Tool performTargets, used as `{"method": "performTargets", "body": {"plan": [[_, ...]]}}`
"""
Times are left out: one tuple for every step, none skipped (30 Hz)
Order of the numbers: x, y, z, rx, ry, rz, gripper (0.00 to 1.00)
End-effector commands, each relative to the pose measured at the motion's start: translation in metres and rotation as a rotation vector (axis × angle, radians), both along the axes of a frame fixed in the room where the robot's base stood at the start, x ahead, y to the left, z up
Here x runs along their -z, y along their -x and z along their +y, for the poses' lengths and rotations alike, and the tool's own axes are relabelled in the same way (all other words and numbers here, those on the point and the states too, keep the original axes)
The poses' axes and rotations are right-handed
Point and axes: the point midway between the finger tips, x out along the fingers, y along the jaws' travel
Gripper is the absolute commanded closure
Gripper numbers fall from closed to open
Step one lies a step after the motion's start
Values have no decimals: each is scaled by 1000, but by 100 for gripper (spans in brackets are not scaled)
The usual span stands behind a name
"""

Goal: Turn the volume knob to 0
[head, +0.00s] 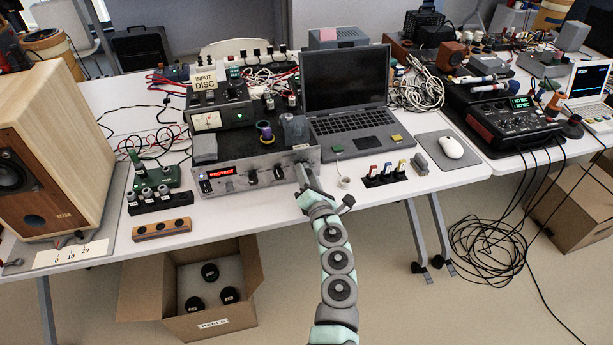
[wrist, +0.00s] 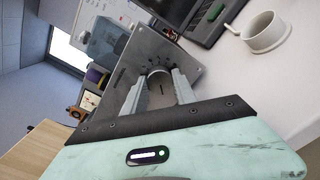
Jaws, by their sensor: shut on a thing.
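A silver amplifier (head: 228,185) with a red PROTECT display (head: 222,172) stands on the white table. My gripper (head: 305,180) is at the right end of its front panel. In the wrist view, the volume knob (wrist: 160,77) is a round dark grey knob with scale marks around it on the metal panel. The two grey fingers of my gripper (wrist: 162,84) lie on either side of the knob and are shut on it. In the head view my gripper hides the knob. The knob's exact setting is too small to read.
A laptop (head: 352,124) stands right of the amplifier. A small white cup-like ring (wrist: 265,32) sits on the table near my gripper. A wooden speaker (head: 62,150) stands at the left. An open cardboard box (head: 245,250) is under the table.

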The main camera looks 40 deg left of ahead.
Motion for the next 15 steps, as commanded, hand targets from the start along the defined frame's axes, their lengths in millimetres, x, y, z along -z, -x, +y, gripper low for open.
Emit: {"method": "performTargets", "body": {"plan": [[-1, 0, 0, 0, 0, -3, 100], [-1, 0, 0, -1, 2, -4, 100], [-1, 0, 0, -1, 2, -4, 100], [-1, 0, 0, -1, 2, -4, 100], [-1, 0, 0, 0, 1, -4, 100], [-1, 0, 0, 0, 1, -4, 100], [-1, 0, 0, 0, 1, -4, 100], [-1, 0, 0, 0, 1, -4, 100], [-1, 0, 0, 0, 0, -3, 100], [-1, 0, 0, 0, 0, -3, 100], [-1, 0, 0, 0, 0, -3, 100], [-1, 0, 0, 0, 0, -3, 63], [-1, 0, 0, 0, 0, -3, 61], [-1, 0, 0, 0, 0, -3, 59], [-1, 0, 0, 0, 0, -3, 55]]}}
